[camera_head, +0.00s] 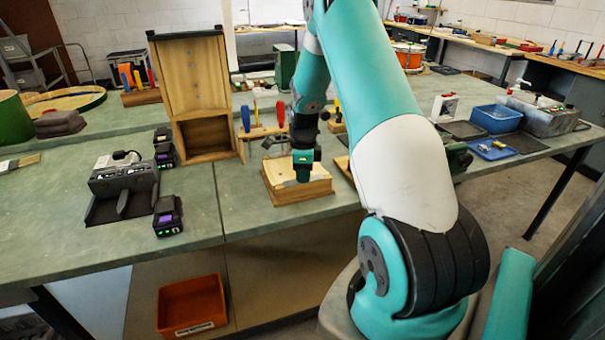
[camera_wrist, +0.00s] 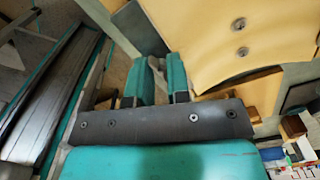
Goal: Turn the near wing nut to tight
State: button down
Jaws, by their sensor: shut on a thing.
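My gripper (camera_head: 303,170) points down at the light wooden block (camera_head: 296,191) near the front edge of the bench. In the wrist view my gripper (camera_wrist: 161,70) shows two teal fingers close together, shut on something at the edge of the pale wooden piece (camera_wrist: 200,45). The near wing nut is hidden between and behind the fingers, so its angle cannot be told. Two round metal fasteners (camera_wrist: 239,24) show on the pale wood, to the right of the fingers.
A tall wooden stand (camera_head: 192,80) and a rack of screwdrivers (camera_head: 255,131) stand behind and left of the block. A black charger (camera_head: 124,180) and batteries lie further left. A blue tray (camera_head: 496,118) is at the right. An orange bin (camera_head: 191,304) sits below.

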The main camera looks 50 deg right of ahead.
jog(key=shift+w+d+r, duration=0.15)
jog(key=c, duration=1.1)
grip_release()
jog(key=shift+c, duration=0.2)
notch_tip(320, 180, up, 17)
jog(key=b, duration=0.2)
jog(key=shift+r, duration=0.1)
